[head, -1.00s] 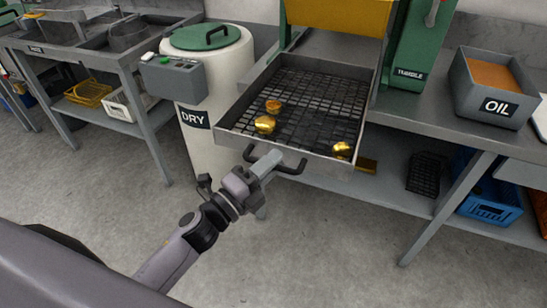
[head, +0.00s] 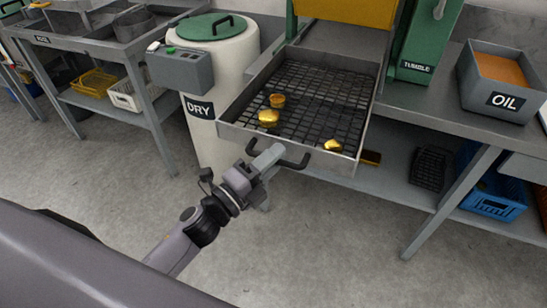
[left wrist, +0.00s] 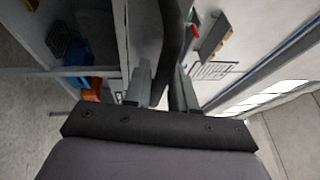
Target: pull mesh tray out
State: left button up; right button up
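The mesh tray (head: 240,130) is a grey metal frame with a dark wire mesh floor. It sticks out from under the green and yellow tumbler. Three gold-coloured pieces lie on its mesh: two near the left side (head: 268,117) and one near the front right (head: 333,146). A dark bar handle (head: 291,164) is on the tray's front wall. My left gripper (head: 268,158) is at the left part of this handle. In the left wrist view the dark handle (left wrist: 172,45) passes between its two fingers (left wrist: 162,88), which close around it. My right gripper is not in view.
The DRY drum (head: 225,58) with a control box stands close left of the tray. The OIL bin (head: 502,82) sits on the bench at right. A blue crate (head: 492,200) and a dark mesh basket (head: 430,168) are on the lower shelf. The floor in front is clear.

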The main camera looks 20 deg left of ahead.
pick_arm(q)
jog(key=b+v, duration=0.1)
jog(key=v, duration=0.6)
dwell(0.5)
jog(key=s+f+n+g+y+p, duration=0.2)
jog(key=s+f+n+g+y, duration=0.1)
jog(key=f+n, duration=0.5)
jog(key=s+a+f+n+g+y+p, duration=0.1)
jog(key=s+f+n+g+y+p, duration=0.1)
jog(key=s+f+n, duration=0.6)
jog(key=n+g+y, duration=0.1)
jog(key=n+g, duration=0.1)
jog(key=n, duration=0.3)
jog(key=shift+s+n+g, duration=0.2)
jog(key=shift+n+g, duration=0.1)
jog(key=shift+g, duration=0.1)
